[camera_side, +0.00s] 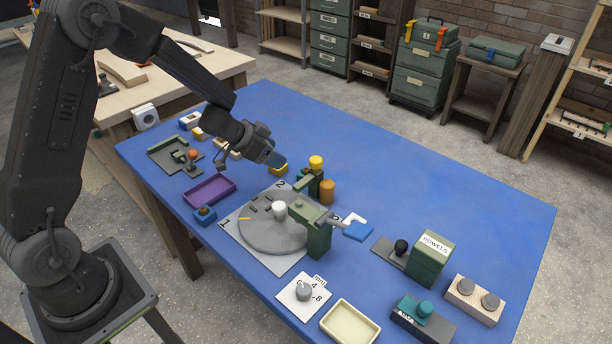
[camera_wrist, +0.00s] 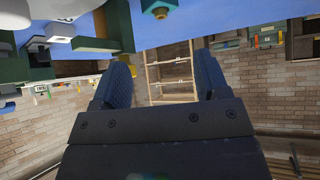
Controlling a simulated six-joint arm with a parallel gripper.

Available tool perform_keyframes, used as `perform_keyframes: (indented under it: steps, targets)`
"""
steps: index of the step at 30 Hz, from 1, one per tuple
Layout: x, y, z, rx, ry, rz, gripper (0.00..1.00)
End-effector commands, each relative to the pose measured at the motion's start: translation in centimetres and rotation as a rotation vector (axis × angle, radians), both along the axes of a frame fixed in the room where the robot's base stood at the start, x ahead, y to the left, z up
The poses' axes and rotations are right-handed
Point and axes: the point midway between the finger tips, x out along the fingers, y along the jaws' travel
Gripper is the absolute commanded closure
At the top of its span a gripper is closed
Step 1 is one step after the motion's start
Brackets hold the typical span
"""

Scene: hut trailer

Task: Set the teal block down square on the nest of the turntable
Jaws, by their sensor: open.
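My gripper (camera_side: 275,158) is above the back left part of the turntable in the side view. In the wrist view its two blue-grey fingers (camera_wrist: 165,72) stand apart with nothing between them. The turntable (camera_side: 262,239) is a round grey disc on a light grey plate. Low dark pieces, perhaps the nest, lie on its back left part, and a white cylinder (camera_side: 280,209) stands near its middle.
A green post with an arm (camera_side: 318,238) rises at the disc's right edge. Orange and yellow parts (camera_side: 327,191) stand behind it. A green dowel box (camera_side: 431,258) is at right. The back right table is clear.

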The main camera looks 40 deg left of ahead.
Motion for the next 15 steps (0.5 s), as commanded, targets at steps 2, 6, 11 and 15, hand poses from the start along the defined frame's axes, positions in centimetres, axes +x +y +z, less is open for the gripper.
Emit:
perform_keyframes:
  steps: [2,6,11,15]
  targets:
    - [0.7,-0.4,-0.9,-0.003,0.003,-0.003,0.32]
    - [2.5,-1.1,-2.9,-0.001,0.004,-0.002,0.32]
    - [4.3,-1.8,-4.8,0.000,0.001,-0.001,0.32]
    - [5.2,-2.2,-5.6,0.001,0.000,-0.002,0.32]
